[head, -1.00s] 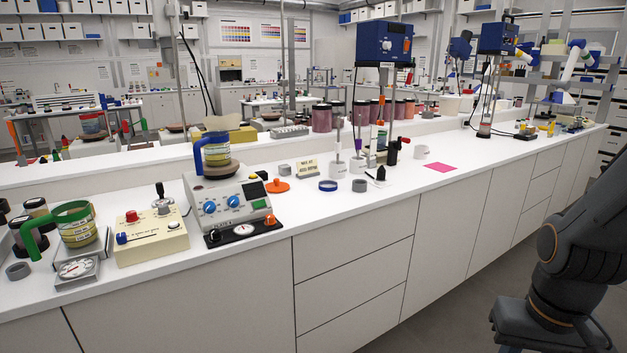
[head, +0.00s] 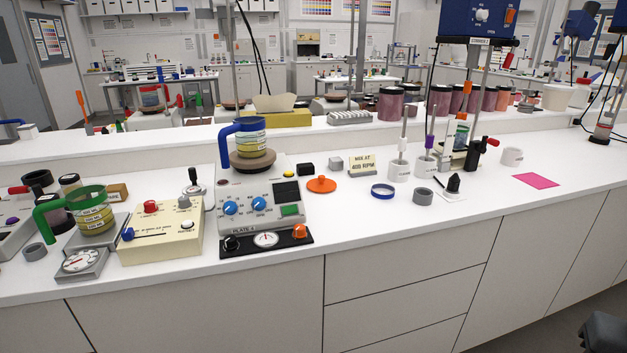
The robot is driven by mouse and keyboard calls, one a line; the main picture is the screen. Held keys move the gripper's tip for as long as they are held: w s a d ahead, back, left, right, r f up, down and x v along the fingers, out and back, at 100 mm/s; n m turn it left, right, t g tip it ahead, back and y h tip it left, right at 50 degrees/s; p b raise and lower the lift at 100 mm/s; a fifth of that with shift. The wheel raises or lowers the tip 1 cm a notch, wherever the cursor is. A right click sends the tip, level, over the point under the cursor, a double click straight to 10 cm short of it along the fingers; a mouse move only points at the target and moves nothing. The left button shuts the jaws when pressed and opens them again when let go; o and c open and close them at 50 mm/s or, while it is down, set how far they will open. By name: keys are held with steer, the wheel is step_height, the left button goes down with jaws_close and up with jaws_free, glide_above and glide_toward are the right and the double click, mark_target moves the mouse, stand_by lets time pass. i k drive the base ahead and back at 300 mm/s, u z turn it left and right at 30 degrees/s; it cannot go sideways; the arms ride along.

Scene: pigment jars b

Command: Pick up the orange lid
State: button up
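The orange lid (head: 321,184) lies flat on the white bench (head: 350,222) in the head view, a small disc with a raised knob on top. It sits just right of the hotplate stirrer (head: 262,205) and left of a blue ring (head: 382,190). Nothing covers it. My gripper is not in view. Only a dark part of my arm shows at the lower right corner, well away from the lid.
A blue-handled beaker (head: 248,143) stands on the hotplate. A grey ring (head: 423,196) lies farther right. The bench in front of the lid is clear.

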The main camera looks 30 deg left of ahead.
mark_target(320, 184)
steer(key=u, duration=0.5)
steer(key=i, duration=0.6)
steer(key=u, duration=0.65)
